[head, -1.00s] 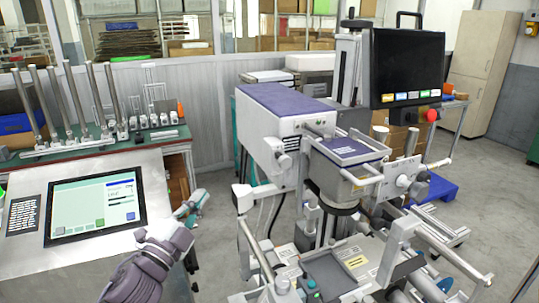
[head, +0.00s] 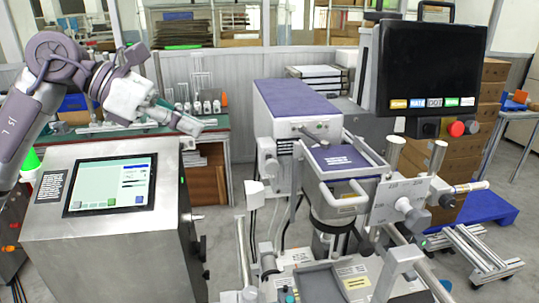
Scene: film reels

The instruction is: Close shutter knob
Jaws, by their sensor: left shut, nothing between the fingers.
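A film machine with a purple-topped housing (head: 297,97) and a hopper (head: 345,160) stands right of centre. A pale round knob (head: 403,204) sits on the square plate at its right, with a dark knob (head: 447,201) beside it. Another pale fitting (head: 270,165) is on the housing's front left. I cannot tell which is the shutter knob. My left gripper (head: 190,124) is shut and empty, raised above the far edge of the touchscreen cabinet, left of the machine and apart from it. My right gripper is out of view.
A tilted touchscreen (head: 112,184) tops a metal cabinet at the left. A dark monitor (head: 431,67) with a red button (head: 456,129) overhangs the machine. A green-topped bench (head: 215,124) stands behind. Grey floor is open between cabinet and machine.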

